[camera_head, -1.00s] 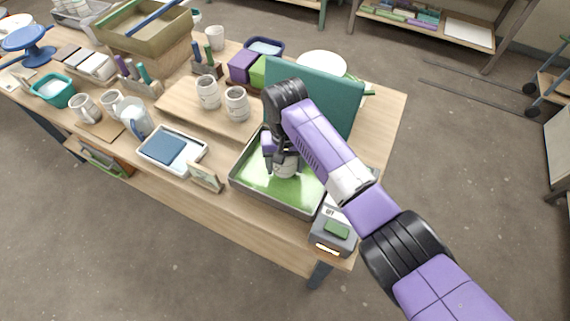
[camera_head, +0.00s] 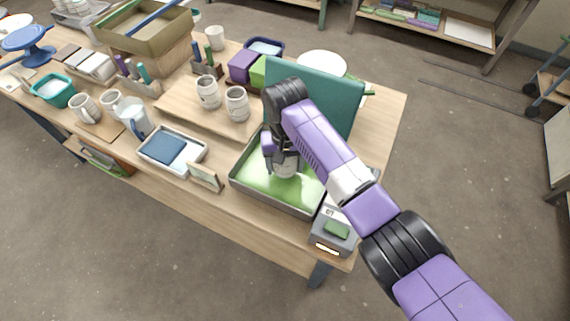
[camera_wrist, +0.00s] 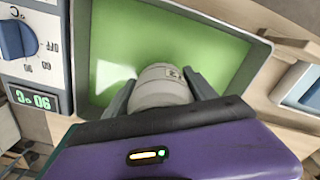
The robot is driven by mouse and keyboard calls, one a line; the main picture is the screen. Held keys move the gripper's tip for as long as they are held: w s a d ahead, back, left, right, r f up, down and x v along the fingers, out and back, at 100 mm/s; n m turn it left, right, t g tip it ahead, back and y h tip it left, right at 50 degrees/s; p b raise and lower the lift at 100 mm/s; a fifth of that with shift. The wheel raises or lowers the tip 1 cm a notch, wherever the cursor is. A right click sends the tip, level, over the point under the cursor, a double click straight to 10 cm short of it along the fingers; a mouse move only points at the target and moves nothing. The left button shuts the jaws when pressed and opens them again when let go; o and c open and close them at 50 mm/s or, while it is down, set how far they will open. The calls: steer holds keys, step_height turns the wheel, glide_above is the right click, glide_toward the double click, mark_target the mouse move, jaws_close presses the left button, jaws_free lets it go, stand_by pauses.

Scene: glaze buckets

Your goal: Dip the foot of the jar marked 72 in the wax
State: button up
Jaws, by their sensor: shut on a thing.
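The jar (camera_head: 285,168) also shows in the head view, upright in the wax pan (camera_head: 262,207). My gripper (camera_head: 281,160) is shut on it from above. Green wax (camera_head: 262,183) fills the pan and also shows in the wrist view (camera_wrist: 205,45). The jar's foot is hidden, so I cannot tell how deep it sits. Two similar jars stand on a board, a left one (camera_head: 208,92) and a right one (camera_head: 237,104).
A control box (camera_head: 333,232) with a dial and green display (camera_wrist: 33,99) adjoins the pan. A teal panel (camera_head: 338,100) rises behind it. A small card (camera_head: 205,177) and a white tray with a blue pad (camera_head: 188,169) stand left of the pan.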

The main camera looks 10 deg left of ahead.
steer(key=shift+r+p, duration=2.3)
steer(key=shift+r, duration=1.5)
